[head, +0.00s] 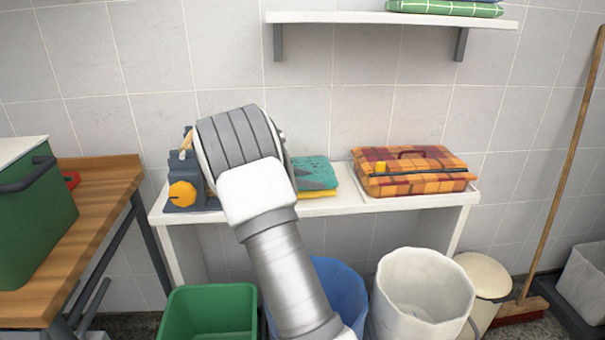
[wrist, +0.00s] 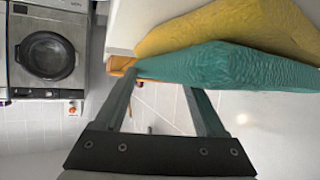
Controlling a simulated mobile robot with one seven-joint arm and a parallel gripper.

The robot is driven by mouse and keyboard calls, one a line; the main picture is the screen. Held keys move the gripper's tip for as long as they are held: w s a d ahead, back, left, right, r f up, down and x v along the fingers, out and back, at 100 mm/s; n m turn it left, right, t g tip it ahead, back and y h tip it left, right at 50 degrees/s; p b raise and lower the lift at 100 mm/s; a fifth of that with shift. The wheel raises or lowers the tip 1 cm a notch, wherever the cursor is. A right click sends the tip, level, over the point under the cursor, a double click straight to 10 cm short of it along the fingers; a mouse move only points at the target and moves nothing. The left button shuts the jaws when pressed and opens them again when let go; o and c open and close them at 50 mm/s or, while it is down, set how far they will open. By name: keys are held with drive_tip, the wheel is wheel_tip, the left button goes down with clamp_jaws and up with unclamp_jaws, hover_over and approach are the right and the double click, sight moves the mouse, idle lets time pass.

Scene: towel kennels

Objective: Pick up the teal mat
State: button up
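The teal mat (head: 316,168) lies folded on top of a yellow mat (head: 318,194) on the white shelf table, just right of my wrist in the head view. In the wrist view the teal mat (wrist: 230,66) spans the upper right, with the yellow mat (wrist: 215,28) against it. My gripper (wrist: 160,80) is open, its two fingers spread, with the tips at the teal mat's edge. Whether they touch it I cannot tell. In the head view my arm hides most of the gripper.
An orange plaid case (head: 413,170) stands to the right on the white table (head: 345,205). A grey device with a yellow knob (head: 182,194) stands left of my wrist. A wall shelf (head: 390,18) hangs above. Green (head: 210,312), blue (head: 345,290) and white bins (head: 425,290) stand in front.

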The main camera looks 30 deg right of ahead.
clamp_jaws()
idle(0.4)
